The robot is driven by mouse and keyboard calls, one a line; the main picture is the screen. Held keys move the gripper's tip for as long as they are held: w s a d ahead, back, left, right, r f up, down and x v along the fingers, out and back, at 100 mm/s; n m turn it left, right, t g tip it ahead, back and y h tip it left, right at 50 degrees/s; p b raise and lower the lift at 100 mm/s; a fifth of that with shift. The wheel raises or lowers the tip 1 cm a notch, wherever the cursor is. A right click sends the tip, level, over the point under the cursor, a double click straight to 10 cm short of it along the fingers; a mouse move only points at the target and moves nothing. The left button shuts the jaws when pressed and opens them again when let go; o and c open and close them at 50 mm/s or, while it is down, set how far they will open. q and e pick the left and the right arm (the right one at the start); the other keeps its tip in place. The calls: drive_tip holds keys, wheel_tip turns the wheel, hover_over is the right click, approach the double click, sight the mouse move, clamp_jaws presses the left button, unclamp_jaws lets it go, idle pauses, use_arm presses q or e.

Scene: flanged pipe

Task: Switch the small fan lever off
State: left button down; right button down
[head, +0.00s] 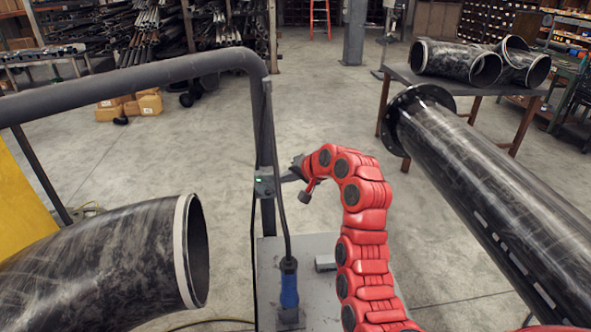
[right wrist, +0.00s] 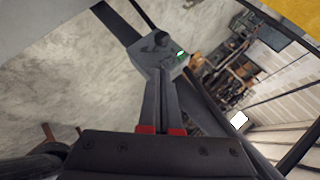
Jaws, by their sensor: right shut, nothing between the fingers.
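A small grey switch box (head: 264,186) with a lit green light is mounted on the upright post of the dark pipe frame. In the right wrist view the box (right wrist: 152,54) shows close up, with the green light (right wrist: 180,53) and a dark knob-like part, seemingly the lever (right wrist: 161,38), on its far side. My right gripper (head: 285,178) is shut and empty, its fingertips at the right side of the box. In the right wrist view the closed fingers (right wrist: 161,80) overlap the box's near edge; I cannot tell whether they touch it. My left gripper is not in view.
The dark pipe frame (head: 150,74) arches over the left side. A black pipe elbow (head: 105,262) lies at lower left. A long flanged black pipe (head: 500,185) fills the right. Open floor lies behind.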

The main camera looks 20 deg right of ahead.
sight(268, 191)
drive_tip(key=shift+a+f+p, duration=0.6)
drive_tip(key=shift+a+f, duration=0.4)
drive_tip(key=shift+f, duration=0.1)
